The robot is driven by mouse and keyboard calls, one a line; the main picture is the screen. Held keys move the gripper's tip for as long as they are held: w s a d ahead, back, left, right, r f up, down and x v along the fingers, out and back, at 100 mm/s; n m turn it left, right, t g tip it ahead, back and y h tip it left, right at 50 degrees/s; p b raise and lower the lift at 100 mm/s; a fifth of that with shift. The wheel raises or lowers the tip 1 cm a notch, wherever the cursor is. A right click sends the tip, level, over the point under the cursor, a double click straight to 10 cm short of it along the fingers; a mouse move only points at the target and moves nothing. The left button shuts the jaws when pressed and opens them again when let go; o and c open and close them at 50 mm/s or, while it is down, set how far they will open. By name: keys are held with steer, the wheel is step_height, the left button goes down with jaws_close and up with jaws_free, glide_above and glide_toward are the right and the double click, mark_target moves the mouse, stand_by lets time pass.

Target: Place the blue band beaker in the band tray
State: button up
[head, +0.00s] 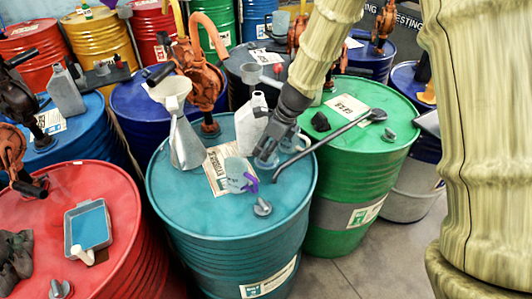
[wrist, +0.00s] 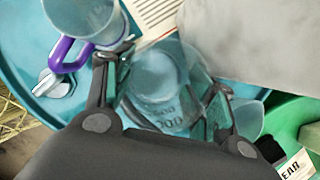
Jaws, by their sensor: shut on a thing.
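My gripper (head: 277,140) is shut on a clear beaker (head: 265,160) at the right of the teal drum's top. In the wrist view the held beaker (wrist: 158,82) sits between the two fingers and shows measuring marks; I cannot make out a blue band on it. Its pale handle shows to the right. Another clear beaker (head: 237,174) with a purple handle stands apart, left of the gripper; it also shows in the wrist view (wrist: 82,18).
The teal drum (head: 180,215) also carries a metal funnel can (head: 187,145), a white jug (head: 250,125), a label sheet and a grey cap (head: 262,207). A long metal tool (head: 325,135) lies across to the green drum. An orange pump stands behind.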

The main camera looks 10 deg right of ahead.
steer(key=shift+s+f, duration=0.1)
steer(key=shift+f, duration=1.7)
steer(key=shift+r, duration=0.1)
steer(key=o, duration=0.8)
steer(key=shift+f, duration=0.2)
steer(key=shift+c, duration=0.2)
steer(key=shift+r, duration=0.2)
